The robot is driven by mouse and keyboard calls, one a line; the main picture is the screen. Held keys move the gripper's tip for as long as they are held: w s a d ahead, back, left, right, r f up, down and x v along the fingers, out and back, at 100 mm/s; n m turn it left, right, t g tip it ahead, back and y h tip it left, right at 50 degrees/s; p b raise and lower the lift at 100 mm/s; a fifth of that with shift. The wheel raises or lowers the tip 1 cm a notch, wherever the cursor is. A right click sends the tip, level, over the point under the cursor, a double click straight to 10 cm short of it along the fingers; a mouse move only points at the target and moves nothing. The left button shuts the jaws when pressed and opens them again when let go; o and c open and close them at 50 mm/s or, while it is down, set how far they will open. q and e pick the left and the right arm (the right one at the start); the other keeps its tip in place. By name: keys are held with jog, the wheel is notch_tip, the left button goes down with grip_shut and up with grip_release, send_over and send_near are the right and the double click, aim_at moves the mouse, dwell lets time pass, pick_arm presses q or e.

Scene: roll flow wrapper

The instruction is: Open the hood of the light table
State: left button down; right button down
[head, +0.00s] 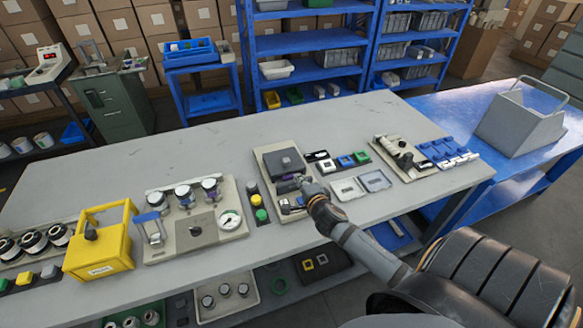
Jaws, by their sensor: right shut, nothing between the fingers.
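No part is clearly marked as the light table or its hood, so I cannot tell which it is. A beige-based device (270,170) with a dark grey block (285,162) on top stands near the middle of the grey bench. My right gripper (303,182) is shut and empty at this device's right side, near a small purple part. I cannot tell whether it touches the device. A grey box with a raised handle frame (520,120) stands on the blue table at the right. My left gripper is not in view.
The grey bench (330,118) is bare along its back. A yellow handled box (100,245) and a gauge panel (195,225) stand on the left. Blue clips (447,153) lie farther right.

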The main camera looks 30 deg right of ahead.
jog(key=p, duration=0.2)
send_near(283, 152)
jog(key=shift+s+a, duration=0.8)
jog(key=shift+s, duration=0.3)
jog(key=w+b, duration=0.1)
jog(key=w, duration=0.1)
jog(key=w+d+b, duration=0.1)
jog(key=w, duration=0.2)
jog(key=w+b, duration=0.1)
jog(key=w, duration=0.1)
jog(key=shift+w+d+f, duration=0.2)
jog(key=shift+w+d, duration=0.1)
jog(key=shift+d, duration=0.1)
jog(key=shift+w+d+r, duration=0.1)
jog(key=shift+w, duration=0.35)
jog(key=shift+s+r, duration=0.1)
